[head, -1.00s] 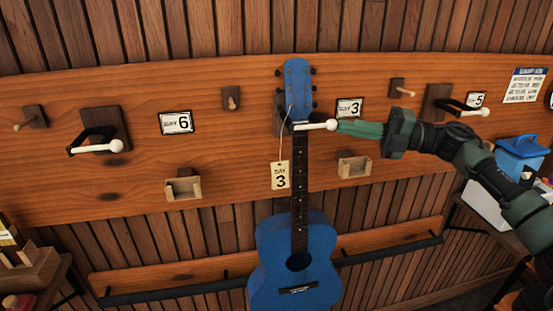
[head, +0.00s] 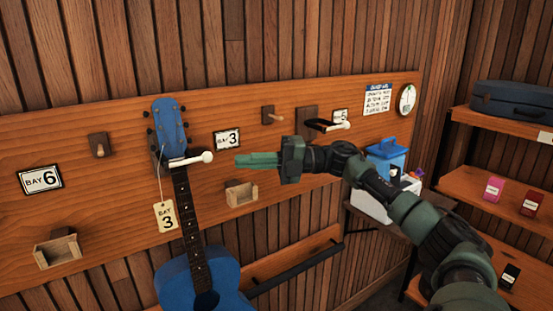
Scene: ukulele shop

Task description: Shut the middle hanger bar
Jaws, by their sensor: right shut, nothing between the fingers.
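The blue ukulele (head: 205,275) hangs upright at the bay 3 sign (head: 227,139), with a tag (head: 165,215) reading 3 on a string at its headstock. The middle hanger bar (head: 188,160) is white with a round knob. It lies across the front of the neck just below the headstock, knob end to the right. My right gripper (head: 238,160) is shut and empty, its green fingers pointing left. Its tips are a little right of the knob, with a visible gap. My left gripper is out of view.
Another hanger with a black arm and white knob (head: 342,126) is on the board to the right. A small wooden ledge (head: 240,193) and a peg (head: 272,115) are near my gripper.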

